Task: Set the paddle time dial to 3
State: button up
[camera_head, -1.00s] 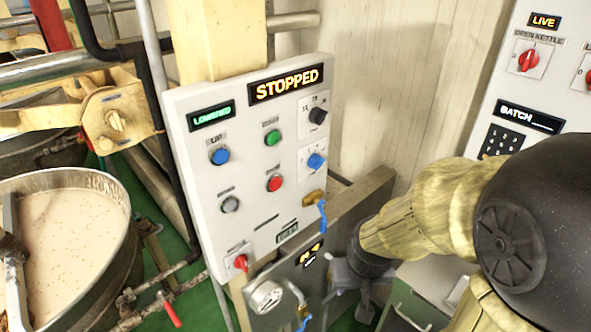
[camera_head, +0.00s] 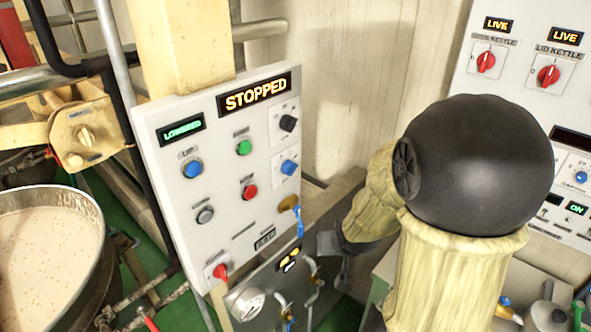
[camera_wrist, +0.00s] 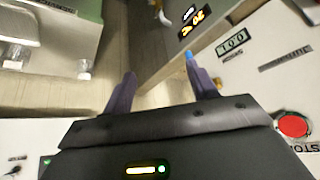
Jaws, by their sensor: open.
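Neither dial clearly shows in the wrist view.
A red stop button (camera_wrist: 293,125) and a numeric display (camera_wrist: 233,41) are close to my gripper's right in the wrist view. A kettle of pale mix (camera_head: 45,255) stands left; another panel (camera_head: 515,75) is at right.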

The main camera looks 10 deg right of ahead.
aim_at(294, 172)
jog(key=w+d+r+m+t+y+p, duration=0.25)
jog(key=w+d+t, duration=0.2)
jog(key=w, duration=0.45)
notch_tip(294, 172, up, 6)
jog(key=s+m+t+y+p, duration=0.1)
jog(key=s+m+t+y, duration=0.1)
jog(key=y, duration=0.6)
jog(key=shift+s+f+t+y+p, duration=0.25)
jog(key=shift+s+t+y+p, duration=0.1)
jog(key=shift+t, duration=0.5)
jog(key=shift+w, duration=0.1)
jog(key=p+x, duration=0.6)
jog(key=x, duration=1)
jog(key=shift+w+a, duration=0.1)
jog(key=shift+w, duration=0.15)
jog(key=shift+w+a+p, duration=0.3)
jog(key=shift+w, duration=0.05)
